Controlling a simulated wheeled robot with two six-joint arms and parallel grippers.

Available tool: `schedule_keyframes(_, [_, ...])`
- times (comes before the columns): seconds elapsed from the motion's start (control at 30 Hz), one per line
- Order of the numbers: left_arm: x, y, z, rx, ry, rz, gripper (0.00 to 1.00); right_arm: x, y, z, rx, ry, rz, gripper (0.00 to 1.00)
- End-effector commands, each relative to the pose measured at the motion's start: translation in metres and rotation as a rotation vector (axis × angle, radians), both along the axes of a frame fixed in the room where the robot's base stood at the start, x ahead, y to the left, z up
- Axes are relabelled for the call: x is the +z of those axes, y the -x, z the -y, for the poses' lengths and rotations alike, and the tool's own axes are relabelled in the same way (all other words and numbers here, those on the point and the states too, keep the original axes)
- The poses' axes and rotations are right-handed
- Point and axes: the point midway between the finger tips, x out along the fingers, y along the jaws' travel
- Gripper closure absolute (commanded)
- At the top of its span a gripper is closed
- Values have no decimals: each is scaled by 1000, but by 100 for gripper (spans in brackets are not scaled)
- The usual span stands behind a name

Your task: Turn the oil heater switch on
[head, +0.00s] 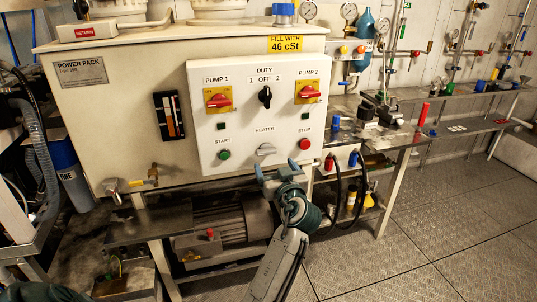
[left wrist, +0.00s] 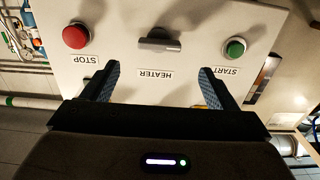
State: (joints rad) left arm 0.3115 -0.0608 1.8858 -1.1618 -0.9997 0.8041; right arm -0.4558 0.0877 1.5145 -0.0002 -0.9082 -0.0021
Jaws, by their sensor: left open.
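The heater switch (head: 265,149) is a grey rotary knob low on the white control panel (head: 207,120), under the word HEATER. Its handle lies roughly crosswise. My left gripper (head: 280,167) is at the panel's lower edge, just below and slightly right of the switch. In the left wrist view, which sees the panel upside down, the switch (left wrist: 160,42) lies beyond the fingertips and between their lines. The left gripper (left wrist: 155,70) is open and empty, its blue fingers wide apart. No contact with the switch shows. My right gripper is not in view.
A green START button (head: 224,155) and red STOP button (head: 305,144) flank the switch. Above are the red PUMP 1 switch (head: 219,99), black DUTY knob (head: 265,95) and PUMP 2 switch (head: 308,91). A motor (head: 222,225) sits below; a workbench (head: 400,137) stands right. Floor at right is clear.

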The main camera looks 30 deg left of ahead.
Motion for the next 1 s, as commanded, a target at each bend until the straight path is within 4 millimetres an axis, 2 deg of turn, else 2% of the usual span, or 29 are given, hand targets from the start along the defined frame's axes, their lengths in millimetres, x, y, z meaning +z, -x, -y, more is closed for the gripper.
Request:
schedule_keyframes(0.1, [4,-15,-19,2,-5,-3,20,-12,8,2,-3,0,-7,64])
schedule_keyframes(0.33, [2,-39,-46,-1,-3,-2,20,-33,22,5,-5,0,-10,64])
schedule_keyframes(0.5, [0,-47,-54,-1,-1,-2,20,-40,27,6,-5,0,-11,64])
schedule_keyframes(0.77, [-1,-47,-55,-1,-1,-2,20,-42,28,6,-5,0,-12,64])
schedule_keyframes(0.8, [-1,-47,-55,-1,-1,-2,22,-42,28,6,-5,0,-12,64])
schedule_keyframes(1.0, [-1,-47,-55,-2,-1,-2,61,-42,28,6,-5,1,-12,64])
